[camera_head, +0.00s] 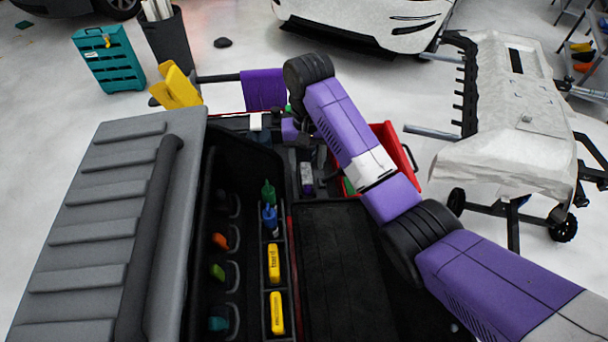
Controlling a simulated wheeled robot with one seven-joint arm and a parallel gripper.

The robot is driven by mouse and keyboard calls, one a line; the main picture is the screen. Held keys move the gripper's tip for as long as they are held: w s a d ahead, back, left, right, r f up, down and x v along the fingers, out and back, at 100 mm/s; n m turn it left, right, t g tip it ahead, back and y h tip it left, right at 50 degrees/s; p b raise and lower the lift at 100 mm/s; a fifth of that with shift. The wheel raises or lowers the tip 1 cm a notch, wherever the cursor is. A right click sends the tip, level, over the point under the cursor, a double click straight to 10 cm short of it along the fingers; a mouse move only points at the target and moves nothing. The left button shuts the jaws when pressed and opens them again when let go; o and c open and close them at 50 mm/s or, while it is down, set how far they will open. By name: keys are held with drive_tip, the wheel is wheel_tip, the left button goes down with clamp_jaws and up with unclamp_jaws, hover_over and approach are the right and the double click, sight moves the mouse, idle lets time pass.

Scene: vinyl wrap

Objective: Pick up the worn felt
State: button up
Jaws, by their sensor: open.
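I cannot tell for certain which item is the worn felt; no label or wear is readable at this size. My gripper (307,165) is only partly seen, small and dark, beneath the raised forearm at the far end of the cart. A small purple and white item (307,178) shows close by it in a narrow compartment; whether they touch is unclear. Two yellow blocks with dark lettering lie in the cart's slim tray, one farther (273,262) and one nearer (277,313). My gripper is open.
The dark tool cart has a raised grey ribbed lid (95,230) at left. Bottles (269,215) and hanging coloured tools (220,241) fill its left side. A black mat (335,260) lies clear. A red bin (390,145) is right of the forearm; a wrapped bumper stand (510,130) stands farther right.

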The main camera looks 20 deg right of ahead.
sight(306, 172)
drive_tip(key=shift+w+f, duration=0.1)
drive_tip(key=shift+f, duration=1.8)
clamp_jaws()
drive_tip(key=shift+r, duration=0.1)
drive_tip(key=shift+r, duration=0.65)
wheel_tip(306, 172, up, 20)
drive_tip(key=p, duration=1)
drive_tip(key=shift+f+p, duration=0.25)
drive_tip(key=shift+p, duration=0.1)
drive_tip(key=shift+r, duration=0.1)
drive_tip(key=shift+r, duration=0.35)
